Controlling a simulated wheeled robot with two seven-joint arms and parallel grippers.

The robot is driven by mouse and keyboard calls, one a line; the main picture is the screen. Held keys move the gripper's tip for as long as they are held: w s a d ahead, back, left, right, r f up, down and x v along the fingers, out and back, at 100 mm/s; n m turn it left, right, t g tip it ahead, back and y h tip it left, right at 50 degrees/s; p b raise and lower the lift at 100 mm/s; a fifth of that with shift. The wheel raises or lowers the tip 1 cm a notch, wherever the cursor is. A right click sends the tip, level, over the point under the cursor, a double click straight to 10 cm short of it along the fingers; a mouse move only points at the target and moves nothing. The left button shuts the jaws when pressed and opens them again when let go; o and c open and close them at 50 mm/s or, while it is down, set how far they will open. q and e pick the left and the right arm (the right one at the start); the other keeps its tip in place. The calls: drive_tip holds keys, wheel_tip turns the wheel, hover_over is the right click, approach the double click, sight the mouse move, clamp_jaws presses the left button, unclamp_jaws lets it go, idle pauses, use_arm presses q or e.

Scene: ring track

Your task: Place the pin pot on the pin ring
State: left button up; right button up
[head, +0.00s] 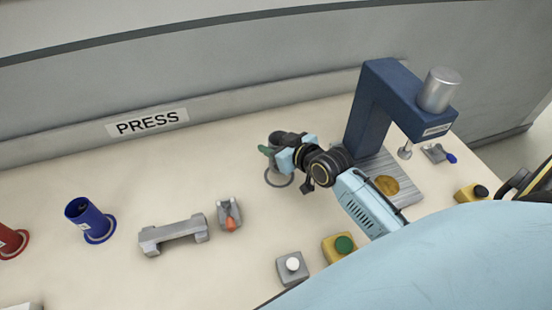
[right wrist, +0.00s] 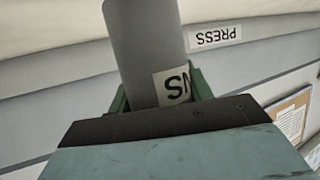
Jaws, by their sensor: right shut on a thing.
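The pin pot is a grey cylinder (head: 287,137) held in my right gripper (head: 276,150). In the right wrist view the pot (right wrist: 143,35) stands between the green fingers of the gripper (right wrist: 160,95), and part of its white label reads upside down. The pin ring (head: 278,185) is a thin dark grey ring on the table, just below the gripper in the head view. The gripper and pot overlap the ring's far side in the picture. I cannot tell how high the pot is above the table. My left gripper is not in view.
A blue pot (head: 84,214) and a red pot (head: 8,240) stand at the left. A grey metal bracket (head: 174,235) and a small clamp (head: 229,213) lie left of the ring. The blue press (head: 372,112) rises to the right. Button boxes (head: 292,268) (head: 338,248) sit in front.

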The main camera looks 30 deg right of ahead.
wheel_tip(320, 180, down, 4)
drive_tip(key=shift+f+b, duration=0.1)
drive_tip(key=shift+b, duration=0.35)
drive_tip(key=o, duration=1)
drive_tip(key=shift+f, duration=0.1)
drive_tip(key=shift+c, duration=0.2)
drive_tip(key=shift+r, duration=0.25)
drive_tip(key=p+v, duration=0.1)
drive_tip(key=v, duration=1.1)
drive_tip(key=shift+f+p, duration=0.15)
drive_tip(key=shift+p, duration=0.25)
